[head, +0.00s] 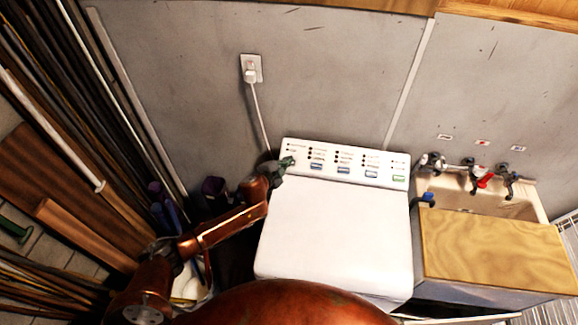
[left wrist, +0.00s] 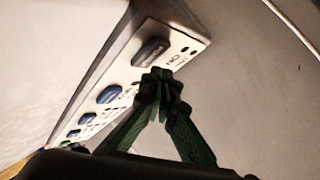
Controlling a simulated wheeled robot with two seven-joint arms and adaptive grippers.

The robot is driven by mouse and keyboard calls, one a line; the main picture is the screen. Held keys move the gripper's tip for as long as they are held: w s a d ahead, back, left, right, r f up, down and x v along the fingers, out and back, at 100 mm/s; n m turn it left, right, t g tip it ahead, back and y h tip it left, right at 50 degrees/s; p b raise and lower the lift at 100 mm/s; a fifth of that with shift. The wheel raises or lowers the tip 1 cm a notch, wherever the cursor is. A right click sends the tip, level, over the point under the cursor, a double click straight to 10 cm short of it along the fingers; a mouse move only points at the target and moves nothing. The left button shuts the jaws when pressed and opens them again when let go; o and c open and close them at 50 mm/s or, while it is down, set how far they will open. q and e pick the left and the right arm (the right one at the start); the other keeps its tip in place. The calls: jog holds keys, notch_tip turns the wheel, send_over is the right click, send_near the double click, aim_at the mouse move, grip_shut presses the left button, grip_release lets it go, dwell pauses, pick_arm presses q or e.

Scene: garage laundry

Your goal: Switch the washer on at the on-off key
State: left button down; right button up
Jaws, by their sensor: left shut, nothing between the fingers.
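The white washer (head: 335,235) stands against the wall, with its control panel (head: 330,152) along the back edge. The panel bears blue keys, one of them here (head: 343,170), and a green key (head: 398,178) at its right end. My left gripper (head: 288,162) is at the panel's left end, shut and empty. In the left wrist view its closed green fingertips (left wrist: 160,82) are close to a dark grey key (left wrist: 151,52) near the panel's end; contact cannot be told. Blue keys (left wrist: 108,94) lie further along. The key lettering is too small to read. My right gripper is out of view.
A sink cabinet (head: 495,250) with taps (head: 483,178) stands right of the washer. A wall socket (head: 251,72) with a plugged cord is above the panel. Long boards (head: 75,130) lean at the left. The washer lid is clear.

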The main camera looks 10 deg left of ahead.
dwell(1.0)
pick_arm(q)
jog(key=shift+f, duration=0.1)
dwell(0.3)
jog(key=shift+w+f, duration=0.2)
jog(key=shift+f, duration=0.15)
dwell(0.4)
jog(key=shift+w+f+b, duration=0.15)
jog(key=shift+f+b, duration=0.45)
jog(key=shift+f, duration=0.05)
dwell(0.9)
jog(key=shift+s+r+p, duration=0.3)
jog(key=shift+r+p, duration=0.6)
jog(key=shift+p, duration=0.15)
